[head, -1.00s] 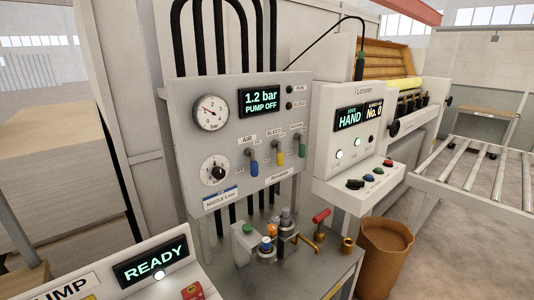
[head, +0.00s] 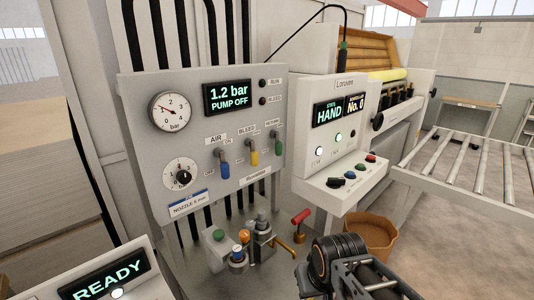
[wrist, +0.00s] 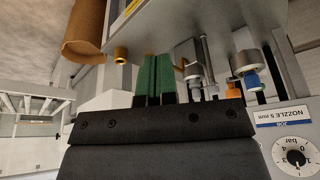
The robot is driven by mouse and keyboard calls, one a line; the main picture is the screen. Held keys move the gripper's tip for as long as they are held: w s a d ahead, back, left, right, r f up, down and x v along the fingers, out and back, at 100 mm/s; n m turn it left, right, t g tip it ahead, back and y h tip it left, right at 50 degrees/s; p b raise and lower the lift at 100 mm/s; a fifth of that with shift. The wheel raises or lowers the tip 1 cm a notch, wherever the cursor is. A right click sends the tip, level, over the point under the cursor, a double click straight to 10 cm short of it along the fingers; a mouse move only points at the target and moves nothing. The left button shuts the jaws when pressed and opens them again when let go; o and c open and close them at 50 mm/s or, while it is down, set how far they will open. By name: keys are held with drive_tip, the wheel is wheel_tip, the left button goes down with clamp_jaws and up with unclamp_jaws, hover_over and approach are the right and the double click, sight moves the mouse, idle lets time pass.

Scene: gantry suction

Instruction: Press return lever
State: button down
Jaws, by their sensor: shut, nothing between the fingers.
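The return lever (head: 277,144) is the rightmost of the three levers on the grey panel (head: 150,85), under a RETURN label. Its handle looks dark green or blue and hangs downward. In the head view my arm shows at the bottom right, below and to the right of the lever and apart from it. My gripper (wrist: 154,62) shows in the wrist view with its two green fingers close together, shut and empty. The return lever is not seen in the wrist view, which looks upside down at the fittings below the panel.
The blue air lever (head: 225,165) and yellow bleed lever (head: 254,152) stand left of the return lever. A red-handled valve (head: 300,218) and brass fittings are below the panel. The white HAND console (head: 313,85) is close on the right. A brown bin (head: 371,242) stands behind my arm.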

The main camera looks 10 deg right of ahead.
drive_tip(key=w+r+n+t+y+p, duration=0.1)
drive_tip(key=w+r+n+t, duration=0.3)
drive_tip(key=w+n, duration=0.3)
drive_tip(key=w+d+r+n+t+y+p, duration=0.1)
drive_tip(key=w+r+n+t+y+p, duration=0.1)
drive_tip(key=w+r+n+t, duration=0.2)
drive_tip(key=w+d+r+n+t+y+p, duration=0.1)
drive_tip(key=w+r+n+t, duration=0.3)
drive_tip(key=w+n, duration=0.6)
drive_tip(key=shift+w+t+y+p, duration=0.5)
drive_tip(key=shift+w+t, duration=0.3)
drive_tip(key=shift+w, duration=3.45)
drive_tip(key=shift+w+a, duration=0.1)
